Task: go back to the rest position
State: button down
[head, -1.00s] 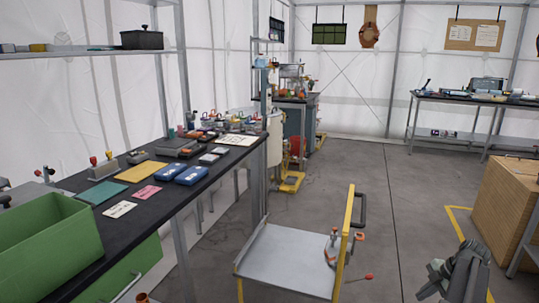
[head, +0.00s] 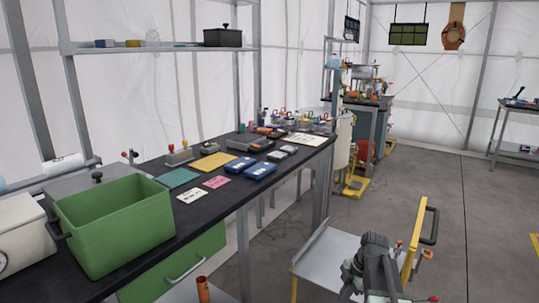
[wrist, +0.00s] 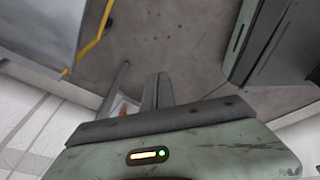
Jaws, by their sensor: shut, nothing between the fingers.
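My gripper (wrist: 157,92) shows in the wrist view with its two fingers together and nothing between them. Bare grey floor (wrist: 185,40) lies beyond the fingertips. In the head view my dark arm end (head: 375,262) rises from the bottom edge, right of centre. It overlaps the grey platform of the cart (head: 322,258) in the picture; I cannot tell the gap between them. The fingers are hard to make out in the head view.
The black workbench (head: 130,193) on the left holds a green bin (head: 115,232), blue cases (head: 260,170) and several small items. The cart's yellow handle (head: 415,240) stands right of my arm. Open floor (head: 440,195) lies at the right.

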jog(key=s+a+m+h, duration=0.1)
jog(key=s+a+m, duration=0.25)
jog(key=a, duration=0.45)
jog(key=s+a+m+h, duration=0.1)
jog(key=s+a+m, duration=0.25)
jog(key=a, duration=0.35)
notch_tip(320, 180, up, 25)
jog(key=s+d+m+h+p, duration=0.1)
jog(key=d+m+p, duration=0.1)
jog(key=m+p, duration=1.1)
jog(key=p, duration=1.2)
jog(key=shift+d+f+g+p, duration=0.15)
jog(key=shift+g+p, duration=0.15)
